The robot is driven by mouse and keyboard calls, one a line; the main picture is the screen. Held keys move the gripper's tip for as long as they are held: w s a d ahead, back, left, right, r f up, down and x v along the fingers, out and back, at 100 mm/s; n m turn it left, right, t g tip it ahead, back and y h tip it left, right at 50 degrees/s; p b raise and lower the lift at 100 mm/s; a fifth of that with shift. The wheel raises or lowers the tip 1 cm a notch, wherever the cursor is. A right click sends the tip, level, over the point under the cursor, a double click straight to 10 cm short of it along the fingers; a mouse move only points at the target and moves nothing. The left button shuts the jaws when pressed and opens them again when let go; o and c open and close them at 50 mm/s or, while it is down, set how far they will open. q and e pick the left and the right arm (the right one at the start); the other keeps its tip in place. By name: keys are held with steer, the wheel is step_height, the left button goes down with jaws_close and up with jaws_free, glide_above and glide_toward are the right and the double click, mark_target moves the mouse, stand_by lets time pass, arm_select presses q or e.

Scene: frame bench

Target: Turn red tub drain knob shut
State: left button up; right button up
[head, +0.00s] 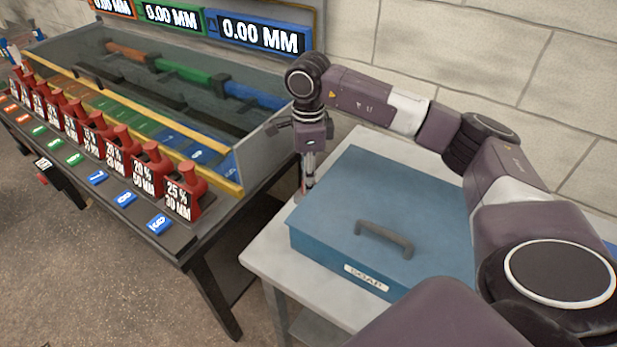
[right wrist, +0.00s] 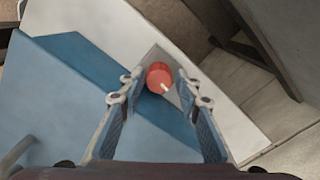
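A round red knob (right wrist: 158,76) with a white mark sits on a small grey plate (right wrist: 181,99) in the right wrist view. The plate is at the end of the pale table, next to the blue box. My right gripper (right wrist: 160,84) is open and points down, one finger to each side of the knob. I see no contact and cannot tell how far the tips are above it. In the head view the right gripper (head: 306,187) hangs at the table's back left corner and mostly hides the knob. My left gripper does not show.
A blue lidded box (head: 375,215) with a grey handle and a SOAP label fills much of the pale table (head: 264,252). A block wall is behind.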

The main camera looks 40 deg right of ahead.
steer(key=shift+r, duration=0.1)
step_height(320, 180, up, 12)
stand_by(0.5)
steer(key=shift+o, duration=0.5)
steer(key=shift+o, duration=0.9)
steer(key=shift+p, duration=0.45)
step_height(320, 180, down, 4)
steer(key=m+p, duration=0.5)
steer(key=p, duration=0.1)
steer(key=shift+m, duration=0.5)
step_height(320, 180, down, 8)
steer(key=shift+s+f+p, duration=0.1)
steer(key=shift+p, duration=0.85)
steer(key=shift+f, duration=0.6)
